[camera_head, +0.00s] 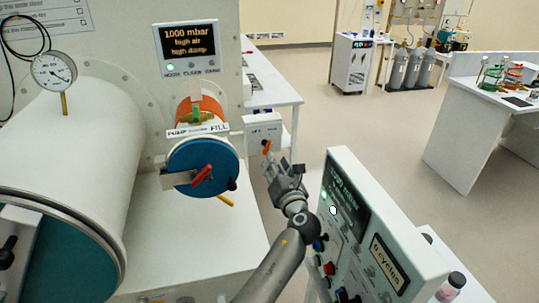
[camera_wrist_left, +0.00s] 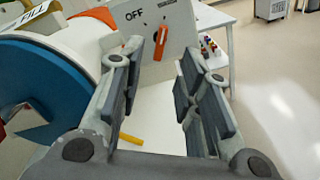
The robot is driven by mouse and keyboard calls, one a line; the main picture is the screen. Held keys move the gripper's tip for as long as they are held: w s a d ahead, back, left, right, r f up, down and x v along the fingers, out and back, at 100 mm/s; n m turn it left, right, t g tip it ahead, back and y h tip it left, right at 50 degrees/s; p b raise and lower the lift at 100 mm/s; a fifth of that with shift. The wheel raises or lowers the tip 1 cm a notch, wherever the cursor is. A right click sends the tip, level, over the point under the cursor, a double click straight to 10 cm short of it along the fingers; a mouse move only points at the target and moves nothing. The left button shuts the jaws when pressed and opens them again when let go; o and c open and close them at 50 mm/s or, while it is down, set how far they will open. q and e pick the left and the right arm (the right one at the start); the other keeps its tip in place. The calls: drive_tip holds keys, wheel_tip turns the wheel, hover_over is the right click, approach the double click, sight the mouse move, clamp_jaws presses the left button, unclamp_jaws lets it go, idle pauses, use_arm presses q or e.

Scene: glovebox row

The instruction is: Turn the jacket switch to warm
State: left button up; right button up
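The jacket switch is a white box (camera_head: 263,130) with an orange-red knob (camera_head: 267,146) in the head view, just beyond my left gripper. In the left wrist view the box (camera_wrist_left: 188,30) shows the word OFF left of the knob (camera_wrist_left: 160,45) and a smaller label at upper right that I cannot read. The knob stands nearly upright; which setting it marks I cannot tell. My left gripper (camera_head: 276,166) is open and empty. Its fingers (camera_wrist_left: 163,100) are spread in the wrist view, with the knob beyond them, seen through the gap and apart from them. My right gripper is out of view.
A blue round door (camera_head: 195,155) with a red handle (camera_head: 202,174) is left of my gripper. A yellow rod (camera_head: 226,200) sticks out below it. A tilted control panel (camera_head: 375,235) stands close on the right. Open floor (camera_head: 370,125) lies behind the panel.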

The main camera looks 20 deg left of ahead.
sight(268, 149)
use_arm(q)
drive_tip(key=b+x, duration=0.1)
drive_tip(key=x, duration=0.1)
drive_tip(key=b+x, duration=0.1)
drive_tip(key=x, duration=0.1)
drive_tip(key=b+x, duration=0.1)
drive_tip(key=x, duration=0.1)
drive_tip(key=shift+f, duration=0.3)
drive_tip(key=shift+b+x, duration=0.6)
drive_tip(key=shift+x, duration=0.2)
drive_tip(key=shift+r, duration=0.25)
clamp_jaws()
